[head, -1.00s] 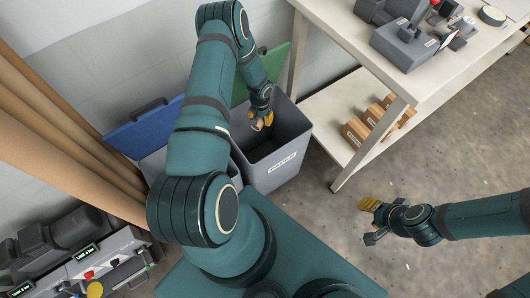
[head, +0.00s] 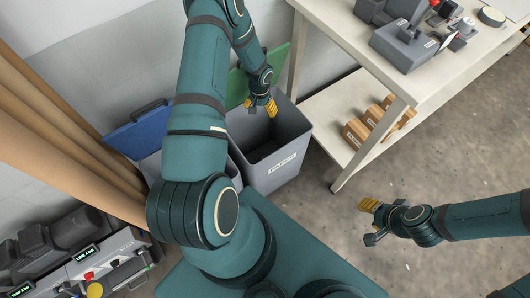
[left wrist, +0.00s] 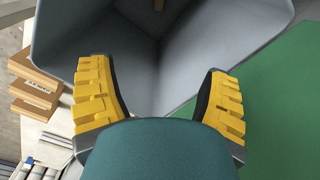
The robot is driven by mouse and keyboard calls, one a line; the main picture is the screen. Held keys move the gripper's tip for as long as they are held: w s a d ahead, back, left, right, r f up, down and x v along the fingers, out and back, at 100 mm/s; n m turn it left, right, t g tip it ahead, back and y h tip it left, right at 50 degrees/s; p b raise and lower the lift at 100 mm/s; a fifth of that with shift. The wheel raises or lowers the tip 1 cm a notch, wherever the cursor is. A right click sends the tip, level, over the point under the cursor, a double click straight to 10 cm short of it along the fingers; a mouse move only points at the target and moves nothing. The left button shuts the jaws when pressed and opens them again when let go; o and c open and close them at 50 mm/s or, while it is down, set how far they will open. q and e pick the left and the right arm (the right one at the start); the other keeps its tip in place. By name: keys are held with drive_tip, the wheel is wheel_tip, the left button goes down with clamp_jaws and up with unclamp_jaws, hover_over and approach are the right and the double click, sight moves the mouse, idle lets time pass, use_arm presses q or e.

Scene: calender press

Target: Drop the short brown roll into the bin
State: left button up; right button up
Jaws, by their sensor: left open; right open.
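The grey bin labelled PAPER (head: 268,178) stands on the floor, open at the top. My left gripper (head: 261,106) is open and empty above the bin's mouth, near its back edge. In the left wrist view its yellow fingers (left wrist: 158,108) are spread apart with the bin's grey inner walls (left wrist: 190,45) beyond them. A small brown piece (left wrist: 158,5), probably the short brown roll, shows inside the bin at that view's top edge, mostly cut off. The bin's bottom is hidden in the head view. My right gripper (head: 371,219) is open and empty over the floor.
A second bin with a blue lid (head: 148,127) stands left of the paper bin, partly behind my left arm. The green lid (left wrist: 275,105) is raised behind the bin. Long brown rolls (head: 62,140) lean at left.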

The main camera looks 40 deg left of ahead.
use_arm(q)
drive_tip(key=shift+r, duration=2.45)
drive_tip(key=shift+d, duration=0.1)
